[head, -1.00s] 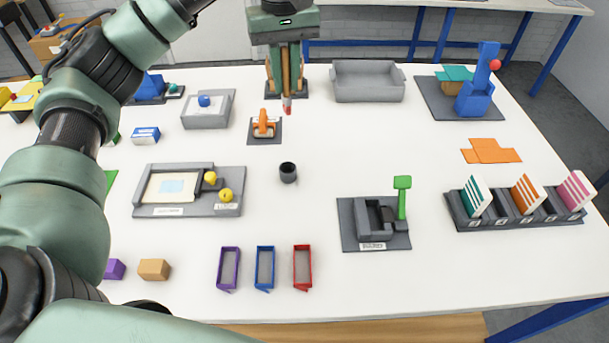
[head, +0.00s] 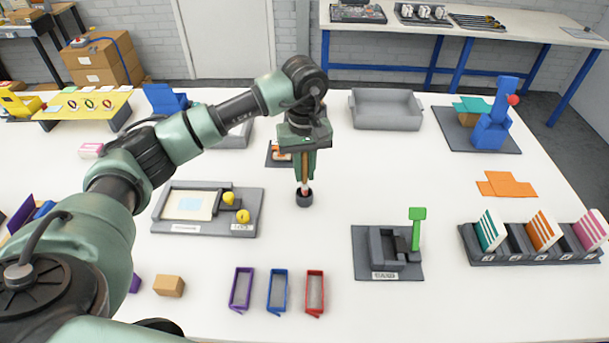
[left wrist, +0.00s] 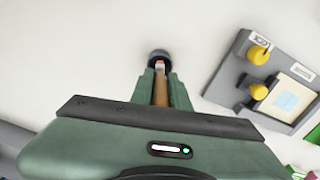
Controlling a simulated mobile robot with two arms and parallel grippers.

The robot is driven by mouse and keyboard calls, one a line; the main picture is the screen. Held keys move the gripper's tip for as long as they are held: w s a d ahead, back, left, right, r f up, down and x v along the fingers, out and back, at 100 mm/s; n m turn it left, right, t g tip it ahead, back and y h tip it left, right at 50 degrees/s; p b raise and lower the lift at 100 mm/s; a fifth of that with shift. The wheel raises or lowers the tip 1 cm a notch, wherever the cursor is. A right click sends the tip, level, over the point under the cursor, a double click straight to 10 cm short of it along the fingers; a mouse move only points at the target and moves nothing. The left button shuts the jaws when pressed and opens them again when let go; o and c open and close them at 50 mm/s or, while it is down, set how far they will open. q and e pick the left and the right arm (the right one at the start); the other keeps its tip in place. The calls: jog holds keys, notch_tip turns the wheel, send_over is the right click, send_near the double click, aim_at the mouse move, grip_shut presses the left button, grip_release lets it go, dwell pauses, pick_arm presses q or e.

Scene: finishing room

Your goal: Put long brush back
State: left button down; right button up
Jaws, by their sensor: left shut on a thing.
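My left gripper (head: 303,160) is shut on the long brush (head: 304,176), which has a brown handle. My right gripper is not in view.
An orange item on a dark stand (head: 279,155) is just behind the gripper. A grey panel with yellow knobs (head: 170,227) lies left of the cup. A grey bin (head: 386,112) stands behind. A fixture with a green lever (head: 388,270) is at front right.

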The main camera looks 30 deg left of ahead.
aim_at(305, 182)
pick_arm(q)
notch_tip(305, 182, down, 2)
jog(key=shift+f, duration=0.5)
jog(key=c, duration=1.4)
grip_release()
jog(key=shift+o, duration=0.2)
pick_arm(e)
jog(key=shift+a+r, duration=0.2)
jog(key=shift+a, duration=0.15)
pick_arm(q)
jog(key=shift+r, duration=0.4)
notch_tip(305, 182, up, 11)
jog(key=b, duration=0.3)
jog(key=shift+f, duration=0.2)
jog(key=shift+r, duration=0.5)
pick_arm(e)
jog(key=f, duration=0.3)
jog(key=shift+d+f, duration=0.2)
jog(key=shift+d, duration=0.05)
